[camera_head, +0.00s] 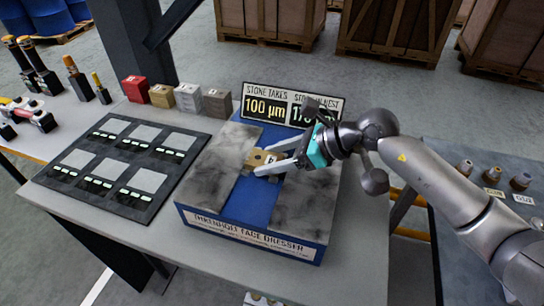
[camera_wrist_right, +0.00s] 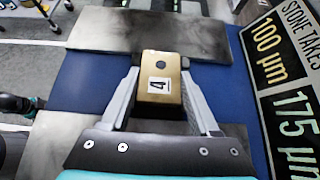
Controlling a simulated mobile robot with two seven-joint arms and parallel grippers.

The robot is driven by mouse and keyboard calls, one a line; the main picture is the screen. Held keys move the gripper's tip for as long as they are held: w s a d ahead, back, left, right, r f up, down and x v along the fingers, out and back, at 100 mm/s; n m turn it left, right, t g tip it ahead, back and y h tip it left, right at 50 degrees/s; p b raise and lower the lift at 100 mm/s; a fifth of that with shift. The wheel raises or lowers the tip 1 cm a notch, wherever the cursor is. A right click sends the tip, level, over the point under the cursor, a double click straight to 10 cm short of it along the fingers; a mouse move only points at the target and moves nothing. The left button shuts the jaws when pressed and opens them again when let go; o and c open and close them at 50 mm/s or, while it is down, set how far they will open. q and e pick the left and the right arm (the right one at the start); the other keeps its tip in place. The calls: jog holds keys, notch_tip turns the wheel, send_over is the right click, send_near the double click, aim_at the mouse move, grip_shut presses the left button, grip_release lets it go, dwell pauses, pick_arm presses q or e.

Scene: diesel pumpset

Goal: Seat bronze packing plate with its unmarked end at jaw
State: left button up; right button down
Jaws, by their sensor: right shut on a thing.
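The bronze packing plate (camera_head: 262,158) is a small gold-brown block between the fingers of my right gripper (camera_head: 270,167). In the right wrist view the plate (camera_wrist_right: 160,67) shows a white label with a 4 and a dark round spot near its far end. The right gripper (camera_wrist_right: 160,90) is shut on its sides. The plate is over the blue channel of the face dresser (camera_head: 250,207), between two grey mottled slabs. I cannot tell whether it touches the dresser or is slightly above it. No part labelled as a jaw can be made out.
A sign (camera_head: 265,107) reading 100 µm stands behind the dresser. A black board (camera_head: 75,180) with several grey pads lies left of it. Several coloured blocks (camera_head: 188,97) stand behind the board. A side table (camera_head: 465,155) with small knobs is at right.

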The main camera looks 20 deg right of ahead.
jog(key=shift+c, duration=2.1)
grip_release()
jog(key=o, duration=0.4)
jog(key=shift+f, duration=0.1)
jog(key=v, duration=1.5)
jog(key=shift+s+p, duration=0.1)
jog(key=shift+p, duration=0.2)
notch_tip(320, 180, up, 6)
jog(key=p, duration=0.4)
jog(key=shift+r, duration=0.3)
